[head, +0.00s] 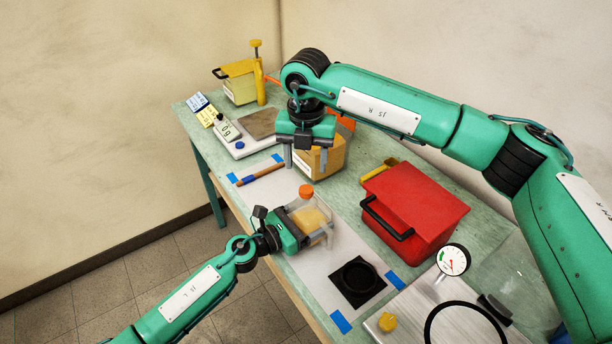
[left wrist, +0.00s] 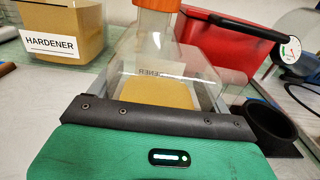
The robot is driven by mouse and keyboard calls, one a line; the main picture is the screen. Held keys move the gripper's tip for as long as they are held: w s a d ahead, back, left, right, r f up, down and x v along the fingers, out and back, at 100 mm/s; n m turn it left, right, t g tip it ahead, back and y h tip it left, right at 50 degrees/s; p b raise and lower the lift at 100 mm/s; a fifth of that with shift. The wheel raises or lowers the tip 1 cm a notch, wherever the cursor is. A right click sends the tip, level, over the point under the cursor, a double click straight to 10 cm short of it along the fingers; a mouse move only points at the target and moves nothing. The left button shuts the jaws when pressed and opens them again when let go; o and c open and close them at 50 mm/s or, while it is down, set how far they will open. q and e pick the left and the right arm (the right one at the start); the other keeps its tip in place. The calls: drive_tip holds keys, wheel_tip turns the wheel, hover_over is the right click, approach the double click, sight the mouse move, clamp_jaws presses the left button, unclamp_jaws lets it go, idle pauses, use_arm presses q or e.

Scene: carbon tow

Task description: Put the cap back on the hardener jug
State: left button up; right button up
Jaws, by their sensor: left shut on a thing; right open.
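My left gripper (head: 318,232) is shut on a clear jug (head: 308,217) with yellowish contents, over the white sheet near the table's front edge. An orange cap (head: 306,191) is at the top of its neck; it also shows in the left wrist view (left wrist: 158,5). I cannot tell whether it is fastened. Mirrored lettering ending in "ENER" shows through the clear wall. A second container (left wrist: 62,30) with amber contents, labelled HARDENER, stands behind to the left. In the head view, my right gripper (head: 306,160) is open, fingers pointing down, at that container (head: 330,158).
A red box (head: 415,205) with a black handle stands right of the held jug. A black ring on a square base (head: 358,282) lies nearer, beside a dial gauge (head: 452,260). A scale (head: 245,140), a brush (head: 260,174) and a yellow-topped container (head: 240,85) are farther back.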

drive_tip(key=shift+r, duration=2.15)
use_arm(q)
drive_tip(key=o, duration=1.8)
drive_tip(key=shift+s, duration=0.1)
use_arm(e)
wheel_tip(320, 180, down, 4)
drive_tip(key=b, duration=0.4)
use_arm(q)
drive_tip(key=shift+v, duration=6.85)
use_arm(e)
drive_tip(key=shift+f, duration=0.1)
use_arm(q)
drive_tip(key=shift+a, duration=0.1)
use_arm(e)
drive_tip(key=shift+a, duration=0.1)
